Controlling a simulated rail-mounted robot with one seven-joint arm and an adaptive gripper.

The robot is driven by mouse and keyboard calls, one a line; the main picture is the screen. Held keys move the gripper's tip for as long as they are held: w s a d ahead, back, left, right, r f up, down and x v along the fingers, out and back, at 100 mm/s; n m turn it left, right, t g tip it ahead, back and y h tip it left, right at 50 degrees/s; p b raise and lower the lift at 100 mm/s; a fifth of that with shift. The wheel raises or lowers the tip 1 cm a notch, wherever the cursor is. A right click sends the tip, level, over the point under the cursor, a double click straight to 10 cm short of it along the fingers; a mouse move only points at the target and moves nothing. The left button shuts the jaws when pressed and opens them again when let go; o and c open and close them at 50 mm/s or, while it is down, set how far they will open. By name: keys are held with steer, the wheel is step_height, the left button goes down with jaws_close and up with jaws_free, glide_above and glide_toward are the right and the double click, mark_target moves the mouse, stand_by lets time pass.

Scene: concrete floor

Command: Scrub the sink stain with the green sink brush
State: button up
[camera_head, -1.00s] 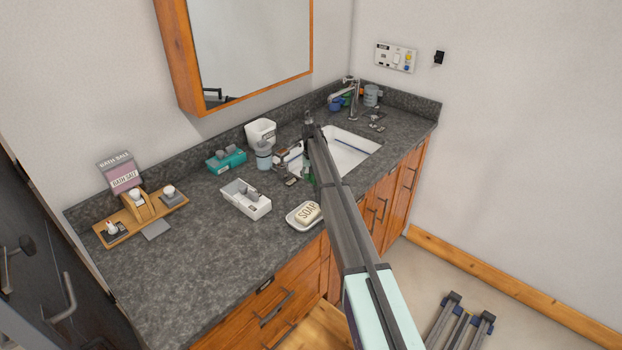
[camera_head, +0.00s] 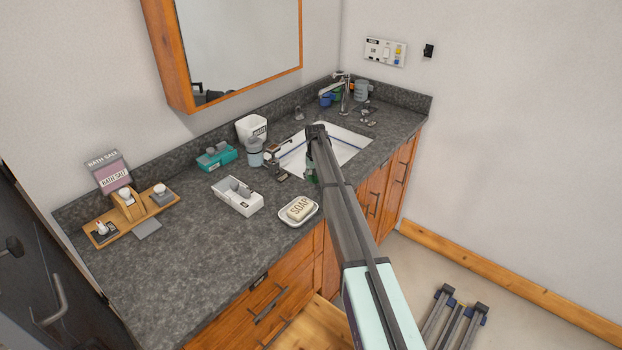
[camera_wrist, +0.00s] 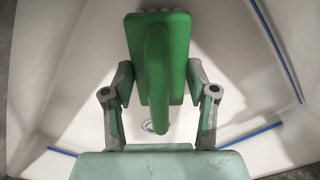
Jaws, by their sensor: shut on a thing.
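The green sink brush (camera_wrist: 180,52) is in my gripper (camera_wrist: 158,88), its block between the two fingers and its looped handle facing the wrist camera. Pale bristle tips just show at its far edge. My gripper is shut on the brush above the white sink (camera_wrist: 75,95). Whether the bristles touch the sink is hidden. Thin blue streaks (camera_wrist: 250,133) lie on the sink surfaces; I cannot tell whether these are the stain. The drain is partly hidden behind the brush handle. In the head view, my arm covers part of the sink (camera_head: 347,152) and mostly hides the gripper.
The faucet (camera_head: 346,97) stands behind the sink, with cups (camera_head: 361,90) beside it. The soap dish with soap (camera_head: 300,208), a white caddy (camera_head: 238,197), a teal box (camera_head: 216,157) and a wooden tray (camera_head: 133,216) stand to the left. The front left counter is clear.

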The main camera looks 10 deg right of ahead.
mark_target(312, 178)
steer(key=shift+s+d+f, duration=0.1)
steer(key=shift+s+d, duration=0.55)
steer(key=shift+s, duration=0.2)
steer(key=shift+s+d, duration=0.6)
steer(key=shift+s, duration=0.2)
steer(key=shift+s+d, duration=0.15)
steer(key=shift+s, duration=0.05)
steer(key=shift+c, duration=1.1)
steer(key=shift+w+a, duration=0.25)
steer(key=shift+w, duration=0.25)
steer(key=shift+w+a, duration=0.25)
steer(key=shift+w, duration=0.25)
steer(key=shift+w+a, duration=0.6)
steer(key=shift+a, duration=0.05)
